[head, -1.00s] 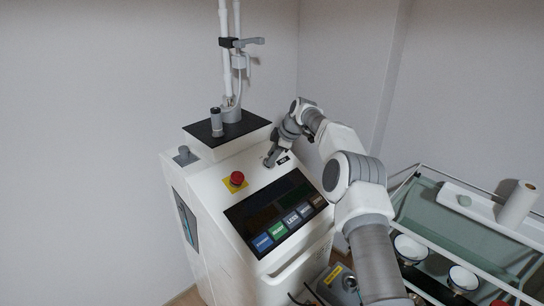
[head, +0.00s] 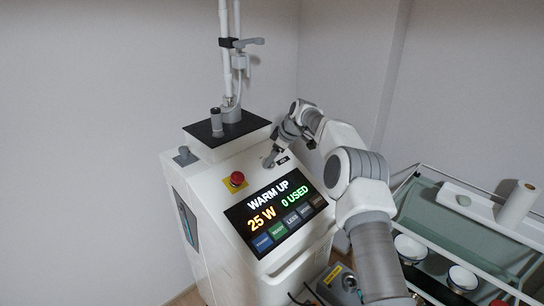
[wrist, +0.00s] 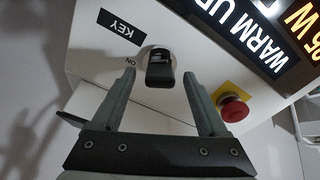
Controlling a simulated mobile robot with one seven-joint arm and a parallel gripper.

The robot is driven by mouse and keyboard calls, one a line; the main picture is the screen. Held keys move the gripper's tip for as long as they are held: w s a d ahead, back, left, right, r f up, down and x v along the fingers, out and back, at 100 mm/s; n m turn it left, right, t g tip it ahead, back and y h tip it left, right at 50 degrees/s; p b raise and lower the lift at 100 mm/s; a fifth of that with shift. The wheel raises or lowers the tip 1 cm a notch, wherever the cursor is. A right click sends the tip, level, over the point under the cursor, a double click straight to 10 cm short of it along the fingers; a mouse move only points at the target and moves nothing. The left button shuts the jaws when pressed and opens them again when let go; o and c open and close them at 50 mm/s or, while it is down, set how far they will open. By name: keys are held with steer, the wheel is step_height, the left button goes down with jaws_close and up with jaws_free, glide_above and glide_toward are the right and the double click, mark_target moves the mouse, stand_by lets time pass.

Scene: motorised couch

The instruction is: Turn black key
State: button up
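The black key (wrist: 159,70) sits in a round lock on the white sloping panel of the machine. In the wrist view the label KEY (wrist: 121,27) and the word ON show beside it. My gripper (wrist: 158,88) is open, with one finger on each side of the key and visible gaps between. In the head view my gripper (head: 270,160) is at the panel's upper right and hides most of the key. The display (head: 274,209) is lit and reads WARM UP, 25 W and 0 USED.
A raised block with a black top (head: 205,133) stands behind. A glass-shelved cart (head: 450,225) is at right.

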steer(key=shift+r, duration=0.1)
steer(key=b+v, duration=0.3)
steer(key=v, duration=1.3)
steer(key=s+r+m+h, duration=0.25)
steer(key=s+r, duration=0.45)
steer(key=s, duration=0.4)
steer(key=s+d+r+m+h, duration=0.1)
steer(key=s+d+m, duration=0.1)
steer(key=s, duration=0.5)
steer(key=s+d+r+m, duration=0.2)
steer(key=s, duration=0.5)
steer(key=s+d+f+m, duration=0.2)
steer(key=s+f, duration=0.1)
steer(key=s, duration=0.4)
steer(key=s+d+f+m+t, duration=0.1)
steer(key=s+f+m, duration=0.2)
steer(key=s, duration=0.5)
steer(key=s+d+f+m+h, duration=0.1)
steer(key=s+d+f+m, duration=0.1)
steer(key=s, duration=0.5)
steer(key=shift+s+d+f+m+t, duration=0.2)
steer(key=shift+d+f+m+t, duration=0.2)
steer(key=shift+f, duration=0.25)
